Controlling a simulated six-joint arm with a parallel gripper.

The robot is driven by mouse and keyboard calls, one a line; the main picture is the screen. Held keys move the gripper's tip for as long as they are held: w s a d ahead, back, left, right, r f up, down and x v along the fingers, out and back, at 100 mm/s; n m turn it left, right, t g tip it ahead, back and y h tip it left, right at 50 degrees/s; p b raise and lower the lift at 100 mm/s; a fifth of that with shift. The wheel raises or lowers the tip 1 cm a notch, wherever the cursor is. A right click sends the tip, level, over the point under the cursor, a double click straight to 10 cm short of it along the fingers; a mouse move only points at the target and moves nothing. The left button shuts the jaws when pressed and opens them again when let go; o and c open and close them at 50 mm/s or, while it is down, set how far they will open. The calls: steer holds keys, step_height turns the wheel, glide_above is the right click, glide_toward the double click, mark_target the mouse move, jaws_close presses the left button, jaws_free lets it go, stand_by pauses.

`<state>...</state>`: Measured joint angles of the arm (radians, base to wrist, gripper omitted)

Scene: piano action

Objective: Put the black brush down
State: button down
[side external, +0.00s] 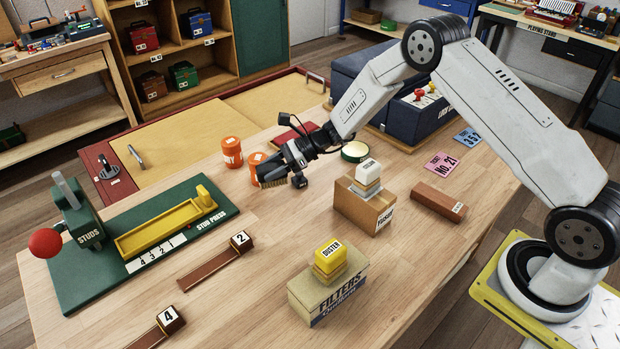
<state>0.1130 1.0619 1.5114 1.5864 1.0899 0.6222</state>
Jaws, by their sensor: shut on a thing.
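My gripper (287,166) is shut on the black brush (270,171) near the middle of the table. The brush is mostly dark, with tan bristles along its lower side, and part of it is hidden by the gripper. It is close to the table top, in front of an orange pot (256,159); I cannot tell whether it touches either one.
Another orange pot (232,153) stands to the left. A cardboard box (356,204) with a white-topped block, a round tin (355,152) and a dark red piece (296,137) are nearby. The green stud press (215,222) lies at left. Bare table lies in front of the brush.

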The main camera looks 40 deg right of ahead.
steer(key=d+m+t+h, duration=0.3)
steer(key=d+m+t, duration=0.1)
steer(key=d, duration=1.6)
steer(key=shift+a+f, duration=0.15)
steer(key=shift+f, duration=1.3)
steer(key=shift+a+f, duration=0.15)
steer(key=shift+f, duration=1.3)
steer(key=shift+f, duration=2.05)
steer(key=shift+f, duration=0.1)
steer(key=shift+c, duration=0.6)
jaws_free()
steer(key=v, duration=1.2)
